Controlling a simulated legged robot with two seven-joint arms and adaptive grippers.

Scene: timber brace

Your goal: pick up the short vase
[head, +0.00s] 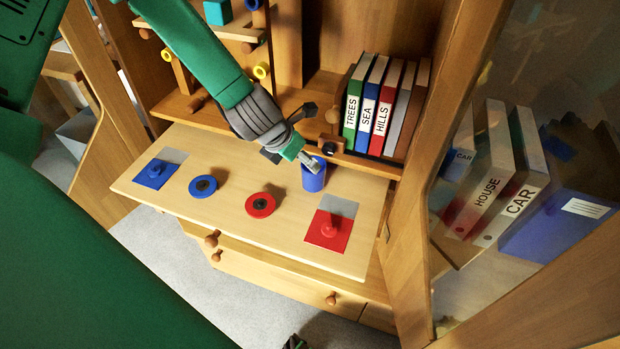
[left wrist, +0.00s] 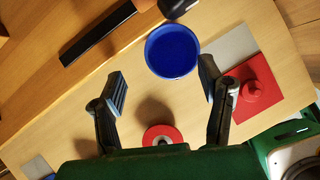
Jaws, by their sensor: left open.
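The short vase appears to be the small blue cylinder (head: 314,178), standing upright near the back edge of the wooden board. The left wrist view shows it from above as a blue disc (left wrist: 172,51). My left gripper (head: 308,157) comes in from the upper left, and its tip overlaps the vase's top in the head view. In the left wrist view my left gripper (left wrist: 163,88) is open and empty. The vase lies beyond the gap between its fingers, toward the picture's top. Whether a finger touches it cannot be told. My right gripper is not clearly seen.
A red knob on a red square (head: 328,232) is in front of the vase. A red ring (head: 260,205), a blue ring (head: 203,187) and a blue knob (head: 155,171) lie to the left. Upright books (head: 383,110) stand behind on the right, near a cabinet post.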

